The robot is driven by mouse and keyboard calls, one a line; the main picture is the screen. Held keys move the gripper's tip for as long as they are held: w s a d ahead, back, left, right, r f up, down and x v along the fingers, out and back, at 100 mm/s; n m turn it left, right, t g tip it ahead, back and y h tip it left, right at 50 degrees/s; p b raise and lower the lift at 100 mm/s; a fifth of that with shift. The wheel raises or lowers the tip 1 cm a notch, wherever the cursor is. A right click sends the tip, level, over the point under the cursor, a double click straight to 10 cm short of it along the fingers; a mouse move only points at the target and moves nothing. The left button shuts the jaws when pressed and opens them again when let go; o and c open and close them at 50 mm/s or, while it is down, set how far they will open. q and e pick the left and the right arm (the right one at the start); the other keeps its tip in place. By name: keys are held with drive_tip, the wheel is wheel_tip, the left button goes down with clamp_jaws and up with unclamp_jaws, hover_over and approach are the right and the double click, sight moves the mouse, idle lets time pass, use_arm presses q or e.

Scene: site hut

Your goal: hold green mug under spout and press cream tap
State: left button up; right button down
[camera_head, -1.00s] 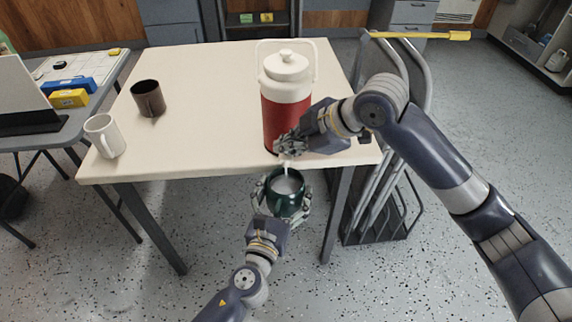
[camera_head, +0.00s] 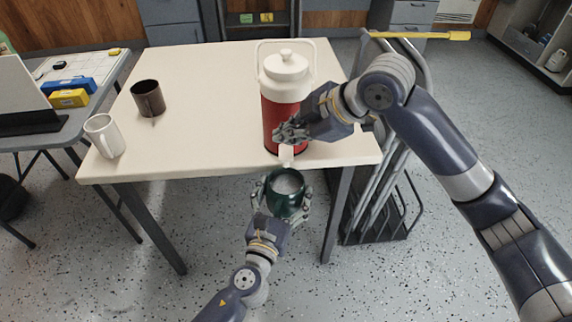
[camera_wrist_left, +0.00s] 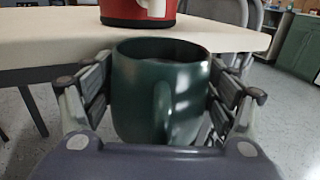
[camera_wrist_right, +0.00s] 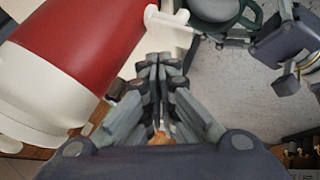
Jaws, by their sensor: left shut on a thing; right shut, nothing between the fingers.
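The green mug (camera_head: 286,203) is upright in my left gripper (camera_head: 281,192), just off the table's front edge. In the left wrist view the mug (camera_wrist_left: 140,95) sits between the fingers, its handle toward me. A greyish surface shows inside it; I cannot tell how full it is. The red jug (camera_head: 279,118) with cream lid stands at the table's front edge. Its cream spout (camera_head: 287,155) points out above the mug, apart from the rim. My right gripper (camera_head: 284,134) is shut and empty, just above the spout; the right wrist view shows its fingers together (camera_wrist_right: 160,62). The tap's lever is not clearly visible.
The cream table (camera_head: 215,90) also bears a brown mug (camera_head: 148,98) and a white mug (camera_head: 104,136) at left. A grey side table (camera_head: 90,95) stands further left. Folded chairs (camera_head: 385,185) lean in a rack at the right.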

use_arm(q)
drive_tip(key=shift+r, duration=0.1)
use_arm(e)
drive_tip(key=s+d+r, duration=0.5)
drive_tip(key=s+d, duration=0.3)
idle(0.4)
use_arm(q)
drive_tip(key=shift+s+f+b, duration=0.2)
drive_tip(key=shift+s+b, duration=0.35)
drive_tip(key=shift+s, duration=3.95)
use_arm(e)
drive_tip(key=shift+f, duration=0.5)
use_arm(q)
drive_tip(key=shift+a, duration=0.1)
